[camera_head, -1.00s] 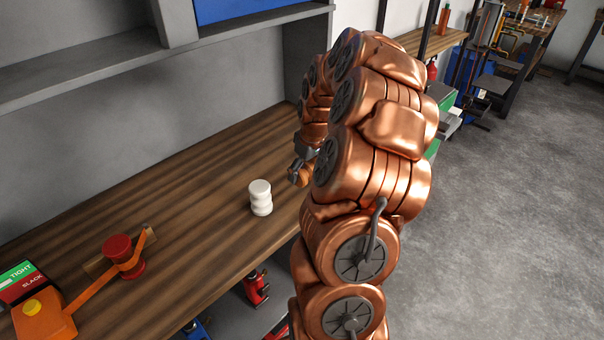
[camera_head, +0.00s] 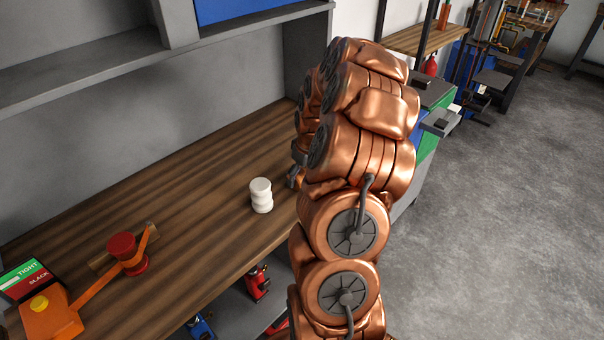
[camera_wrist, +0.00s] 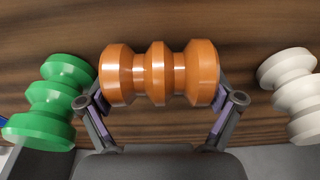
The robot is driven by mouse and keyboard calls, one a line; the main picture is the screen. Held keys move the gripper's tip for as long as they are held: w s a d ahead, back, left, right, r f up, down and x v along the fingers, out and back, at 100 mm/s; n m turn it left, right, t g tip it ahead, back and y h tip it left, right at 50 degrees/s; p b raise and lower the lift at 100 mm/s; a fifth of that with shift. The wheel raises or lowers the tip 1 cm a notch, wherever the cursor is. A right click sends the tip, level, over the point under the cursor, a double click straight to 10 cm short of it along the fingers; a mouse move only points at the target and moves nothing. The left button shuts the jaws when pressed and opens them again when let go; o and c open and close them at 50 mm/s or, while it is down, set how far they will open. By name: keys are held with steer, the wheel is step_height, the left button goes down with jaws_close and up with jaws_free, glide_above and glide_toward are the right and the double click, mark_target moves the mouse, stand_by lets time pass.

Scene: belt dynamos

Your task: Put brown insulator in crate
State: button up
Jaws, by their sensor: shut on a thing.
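The brown insulator (camera_wrist: 158,70), a ribbed orange-brown piece, lies crosswise between the two fingers of my gripper (camera_wrist: 160,92) in the wrist view. The gripper is shut on its two ends, above the wooden bench. A green insulator (camera_wrist: 50,100) is to its left and a white insulator (camera_wrist: 293,88) to its right, both apart from it. In the head view the white insulator (camera_head: 261,195) stands upright on the bench, and my gripper (camera_head: 293,177) is right of it, mostly hidden behind my arm. I cannot make out the crate in either view.
The wooden bench (camera_head: 195,215) has clear room left of the white insulator. An orange lever device with a red spool (camera_head: 123,252) stands at the bench's left front. A grey shelf (camera_head: 75,75) overhangs the back. Red and blue items sit below the bench.

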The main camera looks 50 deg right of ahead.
steer(key=shift+f, duration=0.15)
steer(key=o, duration=1.3)
steer(key=r+b, duration=0.1)
steer(key=r, duration=0.2)
steer(key=s+r, duration=0.1)
steer(key=r, duration=0.3)
steer(key=s+r+b, duration=0.1)
steer(key=r, duration=0.3)
steer(key=shift+b, duration=0.3)
steer(key=shift+s+a+r, duration=0.1)
steer(key=shift+a+r, duration=0.05)
steer(key=shift+r, duration=0.5)
